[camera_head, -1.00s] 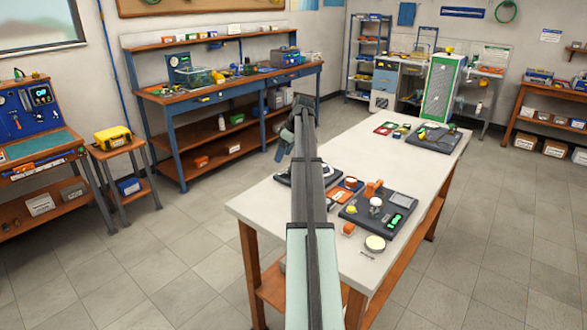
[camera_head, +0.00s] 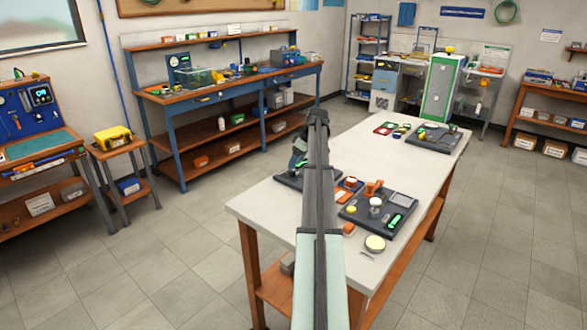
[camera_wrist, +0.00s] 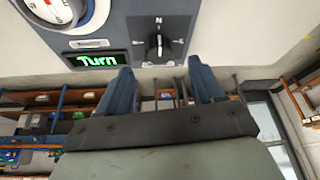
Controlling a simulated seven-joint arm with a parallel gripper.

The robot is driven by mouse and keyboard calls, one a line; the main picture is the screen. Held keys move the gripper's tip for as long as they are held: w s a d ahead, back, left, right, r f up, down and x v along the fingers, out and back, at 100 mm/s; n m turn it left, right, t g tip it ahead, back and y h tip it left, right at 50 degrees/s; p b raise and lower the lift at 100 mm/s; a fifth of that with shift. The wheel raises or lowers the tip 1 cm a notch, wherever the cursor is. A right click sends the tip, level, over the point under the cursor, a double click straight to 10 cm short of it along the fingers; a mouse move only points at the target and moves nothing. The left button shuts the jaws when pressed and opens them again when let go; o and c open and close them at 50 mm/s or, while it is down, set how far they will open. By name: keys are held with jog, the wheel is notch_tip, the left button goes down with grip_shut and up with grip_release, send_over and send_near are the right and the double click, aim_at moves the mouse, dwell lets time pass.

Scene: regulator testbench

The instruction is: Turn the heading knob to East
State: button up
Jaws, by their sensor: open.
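The heading knob (camera_wrist: 159,46) shows in the wrist view as a black dial on a dark panel (camera_wrist: 115,31). A letter N stands above it, and its raised bar runs roughly up and down in the picture. I cannot tell which end points. My gripper (camera_wrist: 161,70) is open and empty, its two blue fingers apart. The knob lies beyond the gap between the fingertips, and I see no contact. In the head view my gripper (camera_head: 300,150) is over the left side of the pale table, partly hidden by my arm.
A green lit display reading "Turn" (camera_wrist: 98,60) and a round white gauge (camera_wrist: 52,10) sit left of the knob. The table's middle is fairly clear.

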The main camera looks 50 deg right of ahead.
aim_at(292, 172)
jog(key=shift+x, duration=2.25)
jog(key=c, duration=1.1)
